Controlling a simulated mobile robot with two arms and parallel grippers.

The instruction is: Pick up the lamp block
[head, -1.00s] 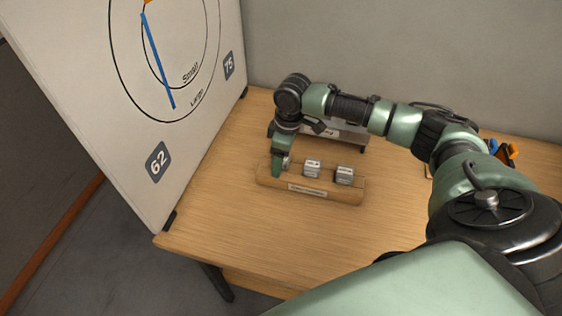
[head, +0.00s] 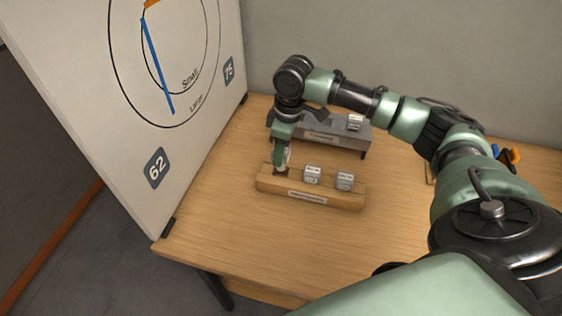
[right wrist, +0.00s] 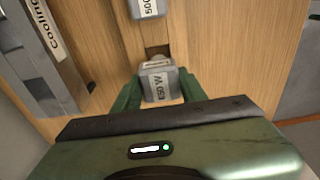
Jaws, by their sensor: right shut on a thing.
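My right gripper (head: 281,158) is shut on a grey lamp block (right wrist: 160,83) with a white wattage label. In the right wrist view the block sits between the two green fingers, and a dark empty slot shows just beyond it in the wooden rack. The block is raised out of the rack (head: 333,200); in the head view the fingers mostly hide it. Two similar blocks stand in the rack, a middle one (head: 312,174) and a right one (head: 345,181). My left gripper is not in view.
A grey cooling stand (head: 325,135) is behind the rack, with another block (head: 355,122) on its right end. A white board (head: 120,130) with circles stands along the table's left side. The table (head: 240,230) in front of the rack is clear.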

